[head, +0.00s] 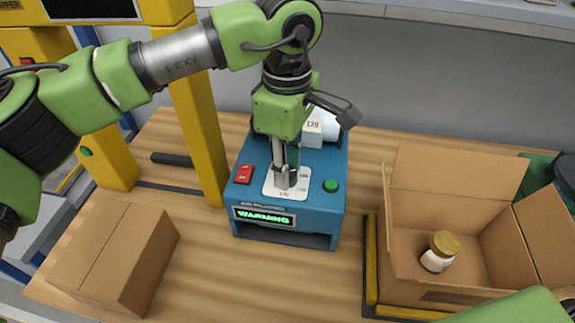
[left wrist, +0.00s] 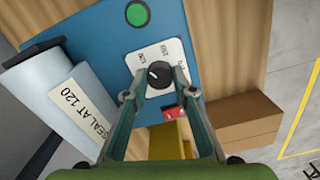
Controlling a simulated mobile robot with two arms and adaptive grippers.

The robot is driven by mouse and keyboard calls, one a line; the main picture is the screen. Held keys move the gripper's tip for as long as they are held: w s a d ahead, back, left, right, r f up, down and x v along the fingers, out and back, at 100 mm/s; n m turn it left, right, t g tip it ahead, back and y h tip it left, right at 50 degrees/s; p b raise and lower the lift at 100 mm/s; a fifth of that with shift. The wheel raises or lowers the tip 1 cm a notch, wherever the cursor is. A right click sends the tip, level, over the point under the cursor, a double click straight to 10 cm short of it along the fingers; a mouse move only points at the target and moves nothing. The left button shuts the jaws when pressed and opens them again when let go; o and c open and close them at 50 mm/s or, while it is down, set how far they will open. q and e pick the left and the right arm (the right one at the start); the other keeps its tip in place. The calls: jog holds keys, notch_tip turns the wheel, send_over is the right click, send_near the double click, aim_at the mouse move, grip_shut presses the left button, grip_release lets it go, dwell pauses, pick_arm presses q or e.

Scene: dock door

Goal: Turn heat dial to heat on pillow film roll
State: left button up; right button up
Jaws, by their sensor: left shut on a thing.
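The blue pillow film machine (head: 240,198) stands on the wooden table, and its lit front display (head: 264,217) reads "WARMING". The heat dial (left wrist: 158,74) is a black knob on a white scale plate (head: 272,190). My left gripper (head: 285,183) points down over the plate and is shut on the dial, with a fingertip at each side of it in the left wrist view (left wrist: 150,90). The fingers hide the dial in the head view. The white film roll (head: 329,124) is at the machine's back, with a card (left wrist: 82,107) reading "SEAL AT 120". My right gripper is out of view.
A red switch (head: 244,174) and a green button (head: 330,186) flank the dial plate. A closed carton (head: 115,255) is at left. An open carton (head: 440,298) at right holds a jar (head: 438,252) with a tan lid. Yellow posts (head: 197,130) stand behind left.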

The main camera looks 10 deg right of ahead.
pick_arm(q)
jog(key=shift+r, duration=0.1)
jog(key=o, duration=1.1)
notch_tip(320, 180, up, 12)
